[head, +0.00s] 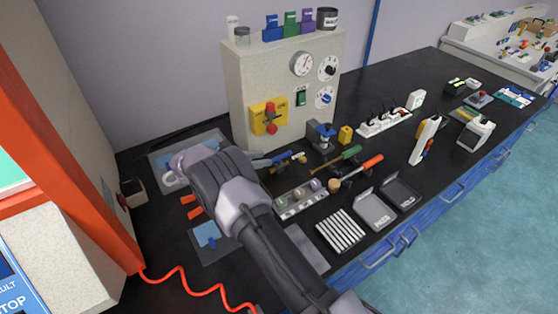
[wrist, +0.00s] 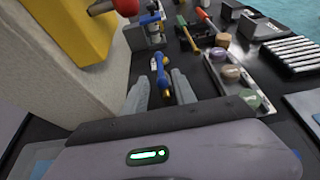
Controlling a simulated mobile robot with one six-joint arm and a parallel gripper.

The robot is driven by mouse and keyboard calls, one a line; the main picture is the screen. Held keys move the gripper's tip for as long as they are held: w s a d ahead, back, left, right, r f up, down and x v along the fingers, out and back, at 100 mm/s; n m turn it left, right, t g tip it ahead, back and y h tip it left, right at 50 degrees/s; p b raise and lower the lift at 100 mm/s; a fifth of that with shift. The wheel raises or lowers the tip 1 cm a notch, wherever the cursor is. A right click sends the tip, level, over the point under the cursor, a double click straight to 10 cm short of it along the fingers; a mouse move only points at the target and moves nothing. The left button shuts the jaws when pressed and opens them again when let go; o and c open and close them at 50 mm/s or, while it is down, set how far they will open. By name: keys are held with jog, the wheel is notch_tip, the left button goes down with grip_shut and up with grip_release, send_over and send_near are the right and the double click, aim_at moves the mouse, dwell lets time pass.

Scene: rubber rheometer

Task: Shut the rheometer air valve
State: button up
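A yellow plate (head: 258,121) with a red handle (head: 270,117) is on the front of the beige control box; the handle looks roughly upright. I take this to be the air valve; its lettering is too small to read surely. In the wrist view the yellow plate (wrist: 70,32) and red handle (wrist: 112,6) are at the upper left, partly cut off. My gripper (wrist: 160,90) is open and empty, its fingers apart. It is low over the bench in front of the box, below the handle and not touching it.
A blue and yellow fitting (wrist: 162,72) lies beyond my fingers. A sample tray (head: 301,201), screwdrivers (head: 338,158) and a rack of white strips (head: 341,231) crowd the bench front. An orange-framed machine (head: 70,130) stands at left.

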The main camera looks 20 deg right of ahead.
aim_at(276, 158)
jog(key=b+x, duration=0.2)
jog(key=x, duration=0.6)
jog(key=shift+d+f, duration=0.1)
jog(key=shift+d, duration=0.05)
grip_shut()
jog(key=shift+f, duration=0.1)
